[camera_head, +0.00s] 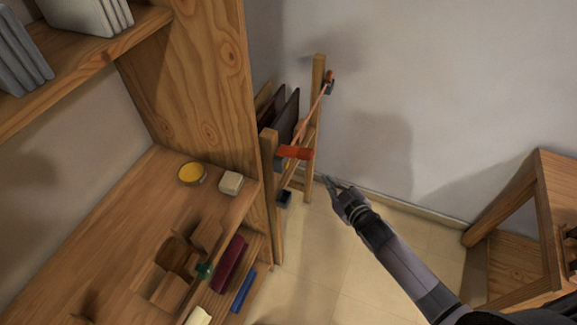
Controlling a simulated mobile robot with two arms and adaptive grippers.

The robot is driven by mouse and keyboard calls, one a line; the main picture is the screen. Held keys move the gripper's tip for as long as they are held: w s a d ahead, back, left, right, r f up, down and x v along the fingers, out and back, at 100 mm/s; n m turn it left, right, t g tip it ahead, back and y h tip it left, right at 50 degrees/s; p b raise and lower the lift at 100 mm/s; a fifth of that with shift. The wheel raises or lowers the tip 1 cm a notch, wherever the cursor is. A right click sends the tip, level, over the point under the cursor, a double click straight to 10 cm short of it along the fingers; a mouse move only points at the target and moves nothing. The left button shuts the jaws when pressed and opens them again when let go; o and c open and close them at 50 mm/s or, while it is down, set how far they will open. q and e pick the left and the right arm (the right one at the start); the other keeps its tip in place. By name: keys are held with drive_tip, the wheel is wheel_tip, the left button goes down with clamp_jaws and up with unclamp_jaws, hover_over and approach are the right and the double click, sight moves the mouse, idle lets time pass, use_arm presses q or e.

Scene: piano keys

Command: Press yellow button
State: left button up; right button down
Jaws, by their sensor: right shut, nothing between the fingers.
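A round yellow button (191,173) with a pale rim sits on the wooden desk top, left of centre. My right gripper (328,182) comes in from the lower right, shut and empty. It is in front of the pale wall, well to the right of the yellow button and apart from it. My left gripper is out of view.
A small whitish block (231,183) lies just right of the button. A tall wooden panel (200,80) rises behind the desk. A wooden rack (318,75) with red-orange parts stands between desk and gripper.

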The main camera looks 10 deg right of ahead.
sight(286, 165)
drive_tip(key=w+a+b, duration=0.2)
drive_tip(key=w+a, duration=0.3)
drive_tip(key=a, duration=0.2)
drive_tip(key=shift+a+b, duration=0.25)
drive_tip(key=shift+b, duration=0.1)
idle(1.4)
drive_tip(key=shift+w+a, duration=0.15)
drive_tip(key=shift+a, duration=0.2)
drive_tip(key=shift+w+a, duration=0.3)
drive_tip(key=shift+a, duration=0.1)
idle(0.7)
drive_tip(key=shift+d+r, duration=0.1)
drive_tip(key=shift+s+d+p, duration=0.35)
drive_tip(key=shift+s+d, duration=0.2)
drive_tip(key=shift+d, duration=0.1)
drive_tip(key=shift+d, duration=0.1)
